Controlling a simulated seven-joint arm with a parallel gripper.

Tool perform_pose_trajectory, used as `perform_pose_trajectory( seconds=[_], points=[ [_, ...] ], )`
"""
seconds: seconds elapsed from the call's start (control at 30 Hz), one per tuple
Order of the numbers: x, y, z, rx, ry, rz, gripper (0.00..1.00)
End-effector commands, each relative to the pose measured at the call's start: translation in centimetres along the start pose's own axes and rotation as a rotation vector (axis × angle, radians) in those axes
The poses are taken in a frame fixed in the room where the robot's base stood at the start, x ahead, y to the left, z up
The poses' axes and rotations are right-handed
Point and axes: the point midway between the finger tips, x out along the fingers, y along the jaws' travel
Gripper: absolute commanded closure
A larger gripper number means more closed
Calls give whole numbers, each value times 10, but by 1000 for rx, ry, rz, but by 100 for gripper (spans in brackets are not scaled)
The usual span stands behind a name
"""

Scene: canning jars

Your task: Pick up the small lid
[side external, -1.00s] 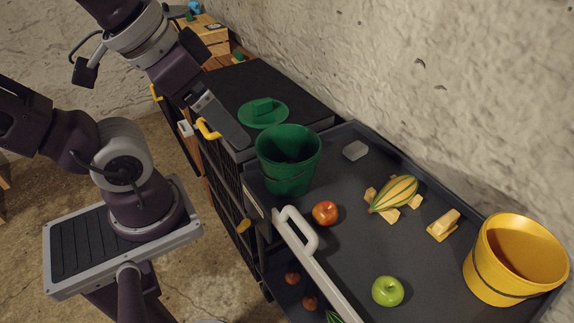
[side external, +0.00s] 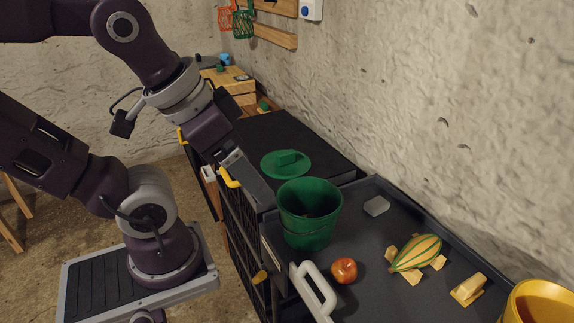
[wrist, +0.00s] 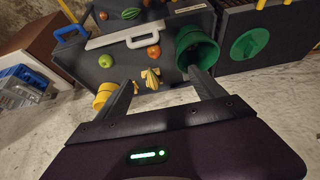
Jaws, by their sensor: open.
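The only thing that I can clearly make out as a lid is a round green lid (side external: 286,163) with a raised block handle. It lies flat on a black surface behind the green bucket (side external: 310,212). In the wrist view the green lid (wrist: 249,43) is at the upper right, right of the green bucket (wrist: 197,50). My gripper (wrist: 161,76) is open and empty, its two fingers well apart. In the side view my gripper (side external: 250,184) is left of the bucket and in front of the lid, apart from the lid; one finger hides the other.
The dark tray (side external: 375,285) holds a red fruit (side external: 344,270), a striped gourd (side external: 417,252), pale blocks, a grey block (side external: 376,206) and a yellow bucket (side external: 540,305). A white handle (side external: 313,292) lines its near edge. A yellow handle (side external: 229,178) is close to my fingers.

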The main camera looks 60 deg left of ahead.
Motion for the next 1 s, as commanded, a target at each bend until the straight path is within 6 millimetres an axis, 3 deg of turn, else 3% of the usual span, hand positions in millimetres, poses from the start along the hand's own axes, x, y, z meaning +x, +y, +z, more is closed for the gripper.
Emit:
perform_pose_trajectory(
  seconds=[0.73, 0.87, 0.97, 1.0],
  points=[
    [0, 0, -4, -14, -5, 3, 15],
    [3, -12, -48, -200, -73, 30, 15],
    [22, -45, -110, -472, -153, 40, 15],
    [35, -65, -132, -586, -182, 33, 15]
  ],
)
